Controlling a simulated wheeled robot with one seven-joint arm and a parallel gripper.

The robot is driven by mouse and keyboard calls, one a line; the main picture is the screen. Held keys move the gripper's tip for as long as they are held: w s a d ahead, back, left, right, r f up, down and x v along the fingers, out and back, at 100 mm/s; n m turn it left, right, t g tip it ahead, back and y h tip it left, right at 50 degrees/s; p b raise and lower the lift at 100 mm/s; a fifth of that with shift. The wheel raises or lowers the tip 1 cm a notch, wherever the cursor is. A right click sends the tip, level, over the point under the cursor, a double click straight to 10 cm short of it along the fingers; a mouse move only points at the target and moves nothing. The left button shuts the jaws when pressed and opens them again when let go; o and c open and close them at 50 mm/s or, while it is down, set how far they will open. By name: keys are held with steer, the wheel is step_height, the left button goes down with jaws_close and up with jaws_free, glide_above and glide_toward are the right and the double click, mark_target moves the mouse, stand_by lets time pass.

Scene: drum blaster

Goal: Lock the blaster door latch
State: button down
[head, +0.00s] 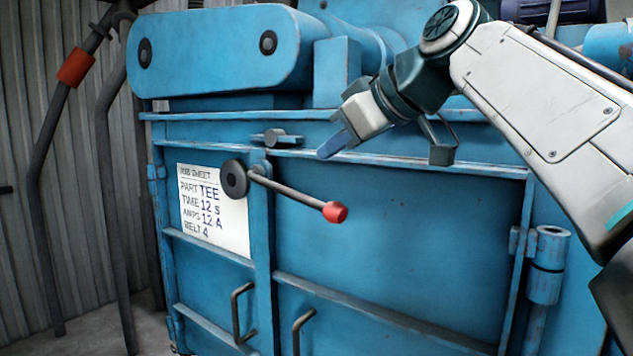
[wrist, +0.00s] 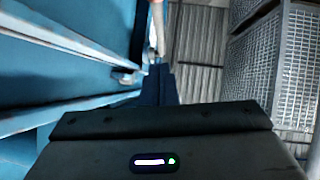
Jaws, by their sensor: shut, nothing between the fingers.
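The blaster door latch is a lever with a round black hub (head: 234,180) where the two door leaves meet. Its grey rod (head: 290,193) slants down to the right and ends in a red knob (head: 335,212). The blue doors (head: 400,240) look closed. My gripper (head: 325,152) is shut and empty in the head view, above the red knob and apart from it in the picture. Its shut fingers (wrist: 158,85) also show in the wrist view, pointing along the blue machine front. A thin pale rod beyond the fingertips is too unclear to identify.
A small catch (head: 276,138) sits on the ledge above the doors. Two bar handles (head: 240,315) stick out lower down. A paper sign (head: 214,210) is on the left leaf. A hinge (head: 547,265) is at the right. Mesh cages (wrist: 285,50) stand at the right in the wrist view.

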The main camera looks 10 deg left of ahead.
glide_above(316, 204)
step_height(316, 204, down, 4)
steer(key=shift+f+p, duration=0.3)
steer(key=shift+f, duration=0.8)
steer(key=shift+f+b, duration=0.2)
steer(key=shift+b, duration=0.15)
